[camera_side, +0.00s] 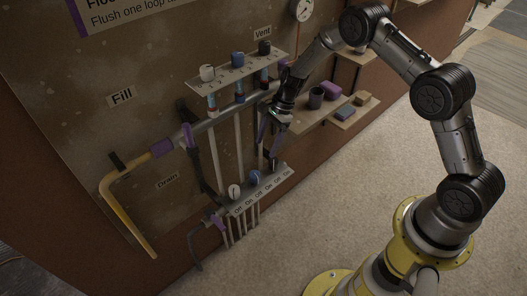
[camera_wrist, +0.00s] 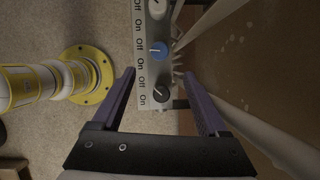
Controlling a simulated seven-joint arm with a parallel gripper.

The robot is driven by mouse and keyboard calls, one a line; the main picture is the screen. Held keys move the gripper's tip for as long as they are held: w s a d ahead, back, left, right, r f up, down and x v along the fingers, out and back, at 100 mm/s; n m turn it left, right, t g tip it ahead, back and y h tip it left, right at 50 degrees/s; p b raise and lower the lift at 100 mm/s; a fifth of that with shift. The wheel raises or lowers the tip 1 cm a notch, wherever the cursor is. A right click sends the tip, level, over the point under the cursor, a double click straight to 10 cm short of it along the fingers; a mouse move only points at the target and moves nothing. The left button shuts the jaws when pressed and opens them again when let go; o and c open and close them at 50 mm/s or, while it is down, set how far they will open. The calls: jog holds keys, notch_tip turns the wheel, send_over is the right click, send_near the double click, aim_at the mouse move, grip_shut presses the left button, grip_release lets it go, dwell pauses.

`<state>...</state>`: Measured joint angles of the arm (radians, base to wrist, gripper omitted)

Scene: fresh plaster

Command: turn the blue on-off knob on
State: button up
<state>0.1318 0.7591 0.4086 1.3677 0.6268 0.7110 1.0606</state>
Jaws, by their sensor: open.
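The blue on-off knob (camera_wrist: 158,49) sits on a grey labelled strip between a white knob (camera_wrist: 157,9) and a black knob (camera_wrist: 161,95). It also shows in the side view (camera_side: 255,177), low on the wall panel. On and Off labels run along the strip (camera_wrist: 140,60); a pale mark on the blue knob points roughly left in the wrist view. My gripper (camera_wrist: 159,75) is open and empty. In the wrist view its purple fingers straddle the strip's black-knob end, with the blue knob just beyond their tips. In the side view, my gripper (camera_side: 270,150) hangs over that end, obscuring the black knob.
An upper rack (camera_side: 222,76) holds white, blue and black tops above pipes. Wooden shelves (camera_side: 345,115) with a mug and small blocks are right of my gripper. A yellow bent pipe (camera_side: 121,200) is at left. The floor in front is clear.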

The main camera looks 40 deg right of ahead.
jog(key=shift+d+r, duration=0.1)
jog(key=shift+r, duration=0.05)
jog(key=m+t, duration=0.3)
jog(key=m, duration=0.4)
send_over(255, 174)
jog(key=s+m+h, duration=0.4)
jog(key=s+m, duration=0.1)
jog(key=m, duration=0.2)
jog(key=shift+t, duration=0.4)
jog(key=x, duration=1.4)
jog(key=shift+w+d, duration=0.1)
jog(key=shift+d, duration=0.1)
jog(key=shift+c, duration=0.4)
grip_shut()
